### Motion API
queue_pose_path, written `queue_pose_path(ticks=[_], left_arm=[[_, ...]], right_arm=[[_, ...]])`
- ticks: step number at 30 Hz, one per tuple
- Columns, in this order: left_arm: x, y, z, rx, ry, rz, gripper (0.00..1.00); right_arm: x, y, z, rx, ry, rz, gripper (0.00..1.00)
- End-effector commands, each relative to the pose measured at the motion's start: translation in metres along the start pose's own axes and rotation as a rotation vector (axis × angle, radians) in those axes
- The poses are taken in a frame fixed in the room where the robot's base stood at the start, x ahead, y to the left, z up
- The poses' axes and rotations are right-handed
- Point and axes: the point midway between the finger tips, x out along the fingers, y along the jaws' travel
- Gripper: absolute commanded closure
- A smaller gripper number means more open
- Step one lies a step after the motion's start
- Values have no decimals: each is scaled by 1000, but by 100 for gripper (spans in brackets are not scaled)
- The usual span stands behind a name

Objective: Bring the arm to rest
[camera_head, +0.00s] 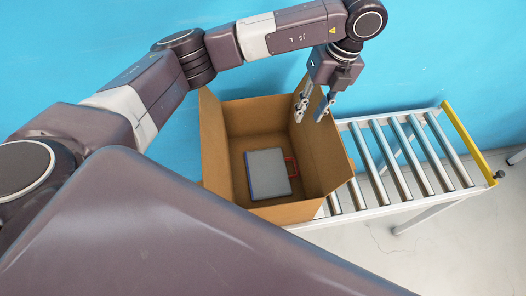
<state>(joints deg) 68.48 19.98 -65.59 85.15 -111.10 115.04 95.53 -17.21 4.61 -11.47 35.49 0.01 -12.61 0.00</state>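My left arm comes in from the left and bends over at the top. Its gripper (313,115) points down over the right side of an open cardboard box (214,150). The fingers are apart and nothing shows between them, so it is open and empty. My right gripper is not in view.
The box stands on a roller conveyor (399,209) that runs to the right and ends at a yellow bar (467,141). The rollers right of the box are empty. A blue wall (440,50) stands behind. Large dark arm parts of mine cover the lower left.

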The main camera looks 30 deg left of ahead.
Motion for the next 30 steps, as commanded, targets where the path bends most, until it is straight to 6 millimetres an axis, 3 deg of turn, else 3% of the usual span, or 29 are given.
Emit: queue_pose_path(ticks=[7, 23, 26, 30], left_arm=[[-24, 0, 0, 1, 0, 1, 72], [-26, 0, 0, 0, 1, 1, 72], [-33, 1, 0, 0, 1, 1, 72], [-58, 6, 0, 0, 1, 1, 72]], right_arm=[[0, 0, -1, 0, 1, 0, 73], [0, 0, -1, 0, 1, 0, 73], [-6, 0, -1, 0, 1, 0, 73], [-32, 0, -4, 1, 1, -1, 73]])
